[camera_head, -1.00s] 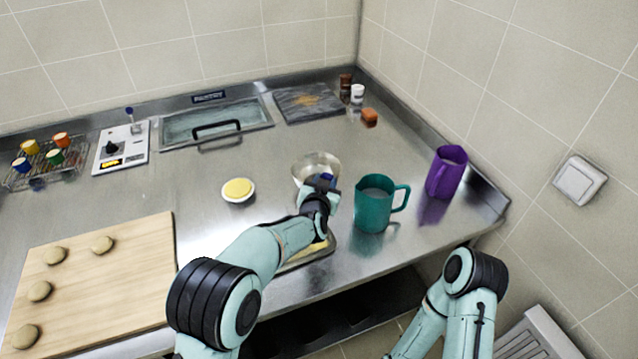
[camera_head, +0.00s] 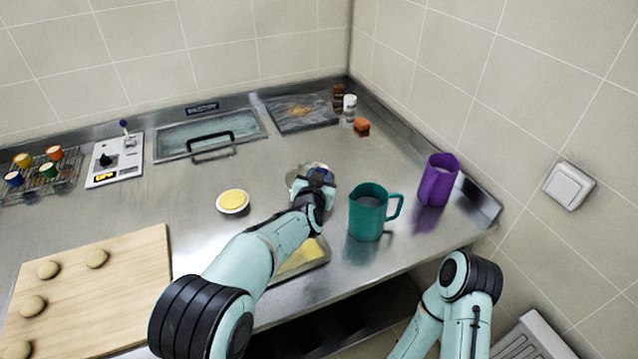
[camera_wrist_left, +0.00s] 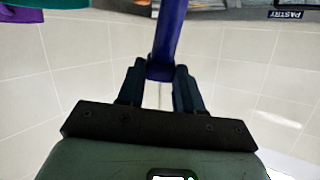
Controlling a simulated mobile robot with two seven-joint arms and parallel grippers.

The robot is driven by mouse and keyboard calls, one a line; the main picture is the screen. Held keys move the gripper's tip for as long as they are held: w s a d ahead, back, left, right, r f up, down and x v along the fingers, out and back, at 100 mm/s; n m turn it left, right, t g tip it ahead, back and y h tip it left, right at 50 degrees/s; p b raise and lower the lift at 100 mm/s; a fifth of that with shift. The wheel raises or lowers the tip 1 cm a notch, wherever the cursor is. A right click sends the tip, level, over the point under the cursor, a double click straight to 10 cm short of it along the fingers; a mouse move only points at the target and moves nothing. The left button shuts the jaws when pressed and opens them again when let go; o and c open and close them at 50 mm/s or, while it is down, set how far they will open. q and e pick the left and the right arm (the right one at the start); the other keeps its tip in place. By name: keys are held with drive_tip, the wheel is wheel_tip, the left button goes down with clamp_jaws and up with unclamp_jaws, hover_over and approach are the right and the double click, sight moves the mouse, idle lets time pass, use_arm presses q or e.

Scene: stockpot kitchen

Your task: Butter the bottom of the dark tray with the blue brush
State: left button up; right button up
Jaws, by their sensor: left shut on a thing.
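My left gripper (camera_head: 316,182) is shut on the blue brush, whose handle (camera_wrist_left: 168,38) stands between the fingers in the left wrist view. In the head view the gripper is over the small metal bowl (camera_head: 293,178) and hides much of it. The brush's bristles are hidden. The tray (camera_head: 318,262) lies at the counter's front edge, partly behind my left forearm. A yellow layer (camera_head: 305,253) shows on the visible part of its bottom. My right arm is at the lower right, with its gripper out of view.
A teal mug (camera_head: 367,215) stands close right of my left gripper, with a purple mug (camera_head: 438,180) further right. A small white dish with yellow contents (camera_head: 233,201) sits left of the bowl. A wooden board (camera_head: 120,285) with several dough pieces lies at left.

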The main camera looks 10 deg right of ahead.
use_arm(q)
drive_tip(key=shift+w, duration=0.15)
drive_tip(key=shift+r, duration=0.1)
drive_tip(key=shift+r, duration=1.45)
